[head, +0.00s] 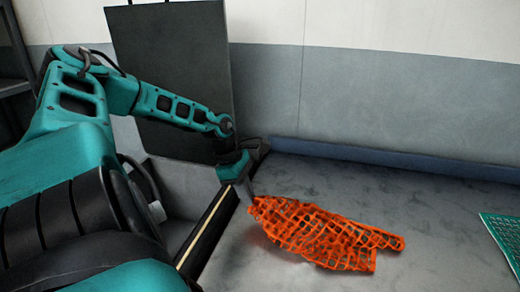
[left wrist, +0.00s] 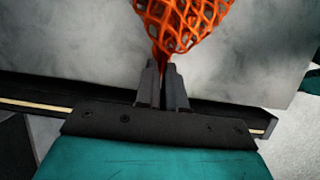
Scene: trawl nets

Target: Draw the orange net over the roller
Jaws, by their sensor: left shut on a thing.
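The orange net (head: 325,236) lies spread on the grey table top, its left end gathered near the table's left edge. My left gripper (head: 250,198) reaches down at that end. In the left wrist view my left gripper (left wrist: 163,78) is shut on a narrow, bunched end of the orange net (left wrist: 183,20), which fans out beyond the fingertips. A long blue-grey bar (head: 385,160) runs along the back of the table; I cannot tell whether it is the roller. My right gripper is not in view.
The grey table top (head: 430,240) is clear to the right of the net. A green gridded mat or tray (head: 503,240) sits at the right edge of the view. A dark upright panel (head: 175,60) stands behind my left arm. A dark edge strip with a pale line (head: 205,230) borders the table's left side.

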